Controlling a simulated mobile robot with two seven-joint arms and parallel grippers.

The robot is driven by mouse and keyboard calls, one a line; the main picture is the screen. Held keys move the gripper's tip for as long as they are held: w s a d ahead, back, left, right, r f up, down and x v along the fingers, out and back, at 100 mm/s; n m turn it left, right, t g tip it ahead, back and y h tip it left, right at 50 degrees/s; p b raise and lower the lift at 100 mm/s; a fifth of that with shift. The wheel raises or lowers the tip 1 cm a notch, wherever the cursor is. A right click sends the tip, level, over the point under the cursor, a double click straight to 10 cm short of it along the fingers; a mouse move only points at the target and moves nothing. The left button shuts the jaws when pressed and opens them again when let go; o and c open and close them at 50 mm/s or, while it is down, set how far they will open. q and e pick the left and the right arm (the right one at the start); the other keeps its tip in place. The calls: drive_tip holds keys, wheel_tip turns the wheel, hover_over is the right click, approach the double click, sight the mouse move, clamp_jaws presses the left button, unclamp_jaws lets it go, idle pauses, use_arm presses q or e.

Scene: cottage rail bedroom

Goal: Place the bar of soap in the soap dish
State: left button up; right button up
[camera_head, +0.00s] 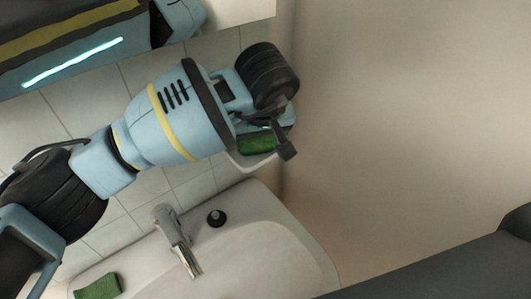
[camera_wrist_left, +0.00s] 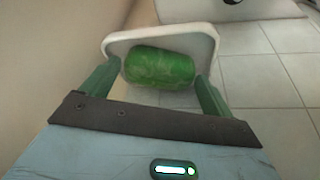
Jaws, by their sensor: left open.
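The green bar of soap (camera_head: 257,143) lies in the white soap dish (camera_head: 248,162) on the tiled wall, above the washbasin's far right corner. In the left wrist view the soap (camera_wrist_left: 160,68) rests within the rim of the dish (camera_wrist_left: 202,42). My left gripper (camera_head: 264,132) is open at the dish. Its green-looking fingers (camera_wrist_left: 155,90) stand apart at either side of the soap's near end, with a gap to the soap visible. The gripper hides part of the dish in the head view. My right gripper is not in view.
A white washbasin (camera_head: 285,240) with a metal tap (camera_head: 178,240) and a small dark round object (camera_head: 216,217) is below. Another green block (camera_head: 97,287) lies at the basin's left. A plain wall (camera_head: 400,110) stands close on the right.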

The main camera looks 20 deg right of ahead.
sight(257, 138)
use_arm(q)
drive_tip(key=v, duration=0.3)
drive_tip(key=s, duration=1.2)
drive_tip(key=shift+f+b, duration=0.2)
drive_tip(key=shift+b, duration=0.2)
